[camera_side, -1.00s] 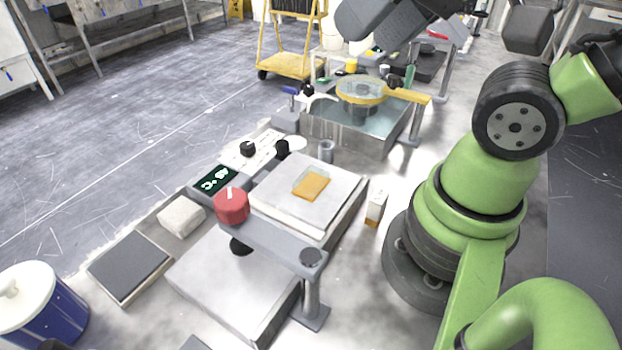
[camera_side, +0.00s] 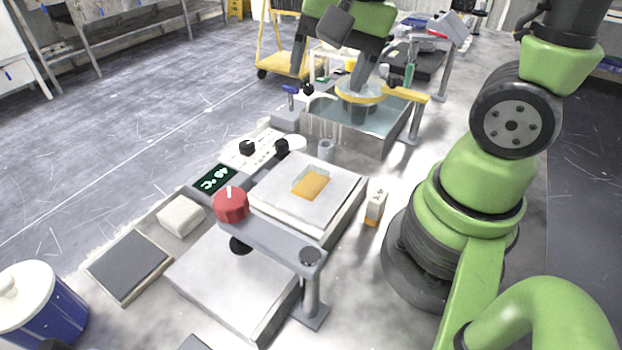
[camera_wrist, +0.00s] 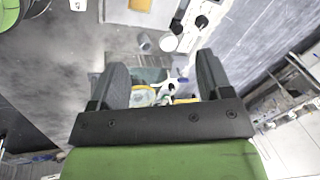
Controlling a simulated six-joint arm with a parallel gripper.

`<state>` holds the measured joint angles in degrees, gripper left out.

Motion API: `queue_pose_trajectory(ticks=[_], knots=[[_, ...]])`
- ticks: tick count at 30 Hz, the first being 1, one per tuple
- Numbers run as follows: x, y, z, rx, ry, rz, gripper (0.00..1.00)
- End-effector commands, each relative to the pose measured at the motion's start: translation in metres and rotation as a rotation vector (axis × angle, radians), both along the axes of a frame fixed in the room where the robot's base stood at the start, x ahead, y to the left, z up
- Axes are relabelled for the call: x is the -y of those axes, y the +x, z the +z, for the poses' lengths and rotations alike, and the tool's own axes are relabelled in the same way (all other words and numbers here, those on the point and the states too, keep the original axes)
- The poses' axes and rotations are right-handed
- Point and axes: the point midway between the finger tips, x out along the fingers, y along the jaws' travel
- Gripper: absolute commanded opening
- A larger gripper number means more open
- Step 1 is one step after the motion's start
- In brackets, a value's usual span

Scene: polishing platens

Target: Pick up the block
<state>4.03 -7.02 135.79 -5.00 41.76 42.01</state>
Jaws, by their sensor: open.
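A flat orange-tan block (camera_side: 311,185) lies on the pale square plate (camera_side: 275,205) in the middle of the side view. In the wrist view, part of the block (camera_wrist: 140,5) shows at the top edge. A paler, off-white block (camera_side: 181,216) lies at the left, near the dark pad; I cannot tell which block the task names. My gripper (camera_side: 330,72) is open and empty, high above the water basin, well behind both blocks. In the wrist view, the two dark fingers of my gripper (camera_wrist: 162,65) are wide apart with nothing gripped between them.
The water basin (camera_side: 385,140) holds a yellow-rimmed round tool (camera_side: 361,96). A red knob (camera_side: 231,204) tops a grey arm over a lower plate. A small white-and-orange box (camera_side: 375,207) stands right of the plate. A blue bucket (camera_side: 60,318) is at front left.

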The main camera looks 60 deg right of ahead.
Motion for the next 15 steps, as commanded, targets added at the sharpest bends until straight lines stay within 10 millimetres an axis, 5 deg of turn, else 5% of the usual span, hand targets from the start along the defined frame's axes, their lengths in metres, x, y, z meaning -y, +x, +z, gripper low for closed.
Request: queue_pose_trajectory(ticks=[6, 15], knots=[[0.017, 0.018, -0.06, -0.202, 0.027, -0.339, 0.72], [0.024, 0.02, -0.098, -0.283, 0.027, -0.503, 0.72]])
